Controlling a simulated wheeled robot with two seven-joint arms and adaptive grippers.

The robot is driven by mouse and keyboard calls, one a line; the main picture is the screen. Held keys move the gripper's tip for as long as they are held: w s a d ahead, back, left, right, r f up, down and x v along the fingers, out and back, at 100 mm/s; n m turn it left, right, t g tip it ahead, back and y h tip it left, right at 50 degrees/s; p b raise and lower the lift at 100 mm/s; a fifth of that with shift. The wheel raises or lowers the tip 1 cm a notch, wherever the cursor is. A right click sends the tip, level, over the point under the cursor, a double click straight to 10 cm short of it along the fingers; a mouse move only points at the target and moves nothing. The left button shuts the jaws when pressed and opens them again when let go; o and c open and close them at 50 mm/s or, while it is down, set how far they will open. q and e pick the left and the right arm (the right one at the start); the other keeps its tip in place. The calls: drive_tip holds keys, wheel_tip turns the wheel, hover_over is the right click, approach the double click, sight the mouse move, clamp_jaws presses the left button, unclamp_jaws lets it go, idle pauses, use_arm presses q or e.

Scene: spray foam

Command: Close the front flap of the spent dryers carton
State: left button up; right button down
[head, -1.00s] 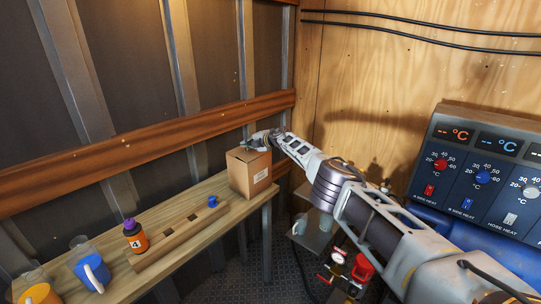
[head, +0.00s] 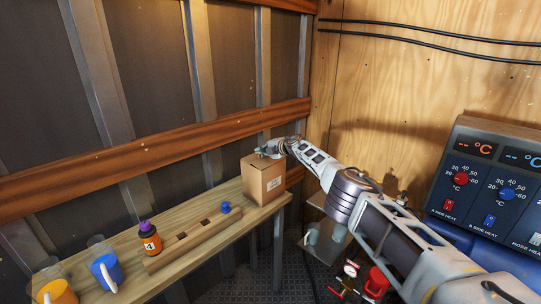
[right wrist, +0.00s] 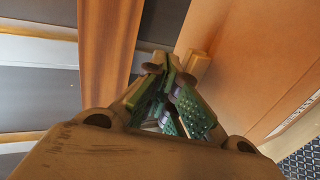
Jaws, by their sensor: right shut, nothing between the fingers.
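The brown cardboard carton (head: 258,183) stands upright at the far right end of the wooden bench, with a pale label on its right side. Its top looks roughly flat in the head view, but my gripper partly covers it and I cannot tell how each flap lies. My right gripper (head: 266,152) is at the carton's top, shut and empty. In the right wrist view the shut fingers (right wrist: 168,75) are beside or over the carton's brown board (right wrist: 245,65); I cannot tell whether they touch it. My left gripper is not in view.
The ribbed wall is close behind. A control panel (head: 490,180) stands right.

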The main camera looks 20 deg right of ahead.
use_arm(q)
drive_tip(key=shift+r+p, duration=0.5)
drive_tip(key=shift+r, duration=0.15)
use_arm(e)
drive_tip(key=shift+r, duration=0.65)
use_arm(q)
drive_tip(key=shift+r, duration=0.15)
use_arm(e)
drive_tip(key=shift+r, duration=0.1)
drive_tip(key=shift+s+r+p, duration=0.1)
drive_tip(key=shift+r+p, duration=0.35)
drive_tip(key=shift+p, duration=0.2)
drive_tip(key=shift+s+d+r+p, duration=0.15)
drive_tip(key=shift+r+p, duration=1.3)
drive_tip(key=shift+r, duration=0.35)
drive_tip(key=shift+s+d+r+b, duration=0.1)
drive_tip(key=shift+d+r+b, duration=0.05)
drive_tip(key=shift+r+b, duration=0.4)
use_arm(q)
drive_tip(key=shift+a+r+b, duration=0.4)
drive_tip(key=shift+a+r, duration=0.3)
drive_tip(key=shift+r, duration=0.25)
use_arm(e)
wheel_tip(320, 180, up, 8)
hover_over(264, 159)
drive_tip(key=shift+s+d, duration=0.2)
drive_tip(key=shift+s, duration=0.2)
